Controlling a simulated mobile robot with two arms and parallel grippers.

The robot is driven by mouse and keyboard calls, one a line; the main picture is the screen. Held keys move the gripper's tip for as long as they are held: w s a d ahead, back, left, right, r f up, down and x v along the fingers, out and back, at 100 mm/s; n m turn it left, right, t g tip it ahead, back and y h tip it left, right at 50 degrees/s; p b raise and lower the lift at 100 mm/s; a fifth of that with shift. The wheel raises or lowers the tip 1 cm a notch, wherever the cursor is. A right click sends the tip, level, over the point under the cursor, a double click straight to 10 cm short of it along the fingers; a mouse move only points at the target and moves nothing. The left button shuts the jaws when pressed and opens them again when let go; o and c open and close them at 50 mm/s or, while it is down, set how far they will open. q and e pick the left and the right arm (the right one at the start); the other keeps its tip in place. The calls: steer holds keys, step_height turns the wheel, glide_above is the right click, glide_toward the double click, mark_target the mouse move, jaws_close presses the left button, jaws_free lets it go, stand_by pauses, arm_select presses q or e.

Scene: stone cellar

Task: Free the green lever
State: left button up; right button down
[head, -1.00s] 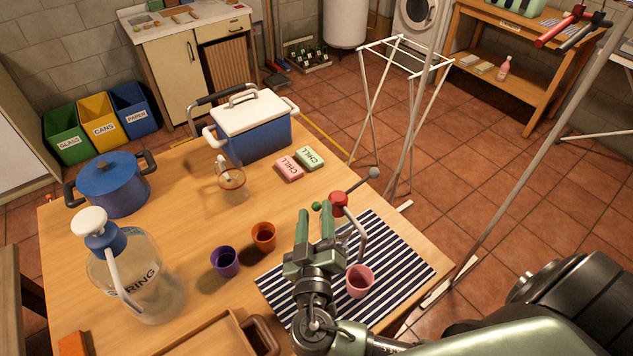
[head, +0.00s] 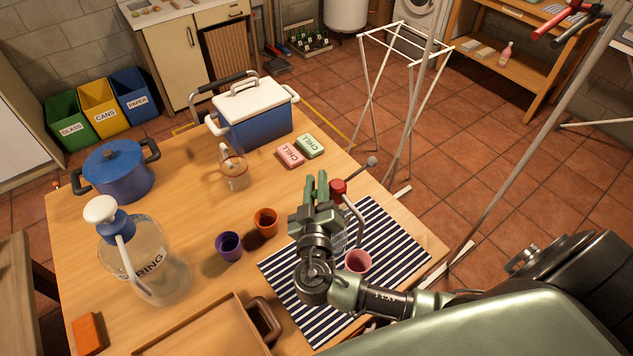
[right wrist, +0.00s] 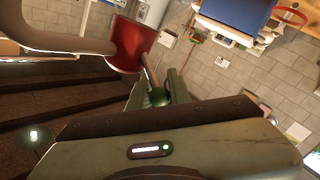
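A dispenser with a red head (head: 338,188), a curved metal spout and a grey-knobbed rod stands on the striped mat (head: 396,243); most of its body is hidden behind my right arm. The green lever's round knob (right wrist: 157,97) shows in the right wrist view, with a thin rod running up to the red head (right wrist: 131,45). My right gripper (head: 316,184) is beside the red head, its fingers close together around the green knob, which they hide in the head view. A pink cup (head: 357,262) stands near the spout. My left gripper is not in view.
On the table are purple (head: 229,246) and orange (head: 265,222) cups, a glass mug (head: 235,175), chill packs (head: 290,155), a blue cooler (head: 256,127), a blue pot (head: 119,176), a large bottle (head: 150,265) and a wooden tray (head: 238,302). A drying rack (head: 405,60) stands beyond.

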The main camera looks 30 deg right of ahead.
steer(key=shift+a+f+n+t+y+b, duration=0.25)
steer(key=shift+f+n+t+y+b, duration=0.7)
steer(key=shift+n+b, duration=2.3)
steer(key=shift+a+f+n+t+y+b, duration=0.3)
steer(key=shift+n+t+b, duration=1.4)
steer(key=shift+b, duration=3)
steer(key=shift+a+f+n+t+y+b, duration=0.15)
steer(key=shift+f+n+t+y+b, duration=0.8)
steer(key=shift+n+b, duration=2.35)
steer(key=shift+r+m+h+b, duration=0.25)
steer(key=shift+m+h+b, duration=0.05)
steer(key=shift+m+b, duration=0.45)
steer(key=c, duration=1.3)
jaws_free()
